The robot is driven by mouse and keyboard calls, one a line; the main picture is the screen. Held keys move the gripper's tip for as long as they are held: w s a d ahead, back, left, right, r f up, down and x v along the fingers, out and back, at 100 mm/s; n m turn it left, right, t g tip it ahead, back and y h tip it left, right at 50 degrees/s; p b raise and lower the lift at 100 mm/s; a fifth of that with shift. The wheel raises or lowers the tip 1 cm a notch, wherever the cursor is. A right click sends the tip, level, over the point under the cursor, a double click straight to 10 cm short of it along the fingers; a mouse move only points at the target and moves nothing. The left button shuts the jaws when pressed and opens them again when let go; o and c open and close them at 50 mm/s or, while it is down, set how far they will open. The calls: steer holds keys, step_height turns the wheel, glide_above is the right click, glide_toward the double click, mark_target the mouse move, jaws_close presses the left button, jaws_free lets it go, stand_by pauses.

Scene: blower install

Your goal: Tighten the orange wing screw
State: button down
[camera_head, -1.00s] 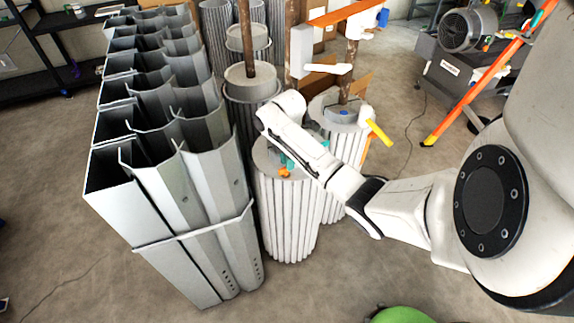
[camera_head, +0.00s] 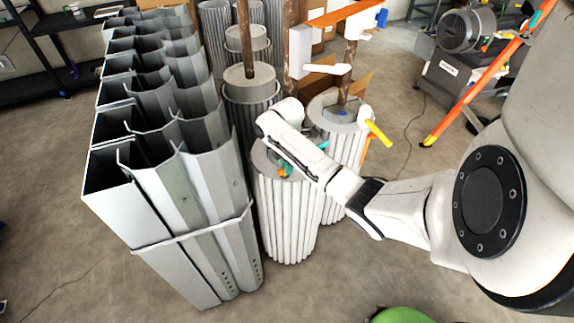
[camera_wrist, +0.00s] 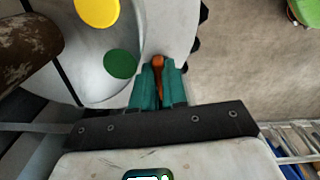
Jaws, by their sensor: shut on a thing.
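The orange wing screw (camera_wrist: 158,63) shows between the teal fingers of my gripper (camera_wrist: 158,78) in the wrist view. The fingers are shut on it from both sides, and its upper end shows between the fingertips. In the head view, the orange wing screw (camera_head: 282,173) is a small orange spot on top of the front ribbed white cylinder (camera_head: 287,215). My gripper (camera_head: 289,167) is at that top, partly hidden by my white arm. Whether the screw is fully tightened cannot be told.
The wrist view shows a green disc (camera_wrist: 120,64) and a yellow disc (camera_wrist: 97,10) on the grey round top. A second cylinder with a yellow handle (camera_head: 378,132) stands close behind. A tall grey panel stack (camera_head: 190,200) stands to the left.

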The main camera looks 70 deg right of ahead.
steer(key=shift+a+r+m+p, duration=0.1)
steer(key=shift+m+p, duration=0.3)
steer(key=shift+p, duration=0.05)
steer(key=m+p, duration=0.2)
steer(key=shift+a+m, duration=0.15)
steer(key=shift+m, duration=0.25)
steer(key=m+p, duration=0.3)
steer(key=m, duration=0.2)
steer(key=shift+s+a, duration=0.1)
steer(key=shift+a, duration=0.05)
steer(key=m+p, duration=0.1)
steer(key=m, duration=0.3)
steer(key=shift+a+p, duration=0.1)
steer(key=shift+p, duration=0.2)
steer(key=shift+a+m+p, duration=0.1)
steer(key=shift+m+p, duration=0.25)
steer(key=shift+m, duration=1.25)
steer(key=c, duration=1.4)
jaws_free()
steer(key=shift+c, duration=0.2)
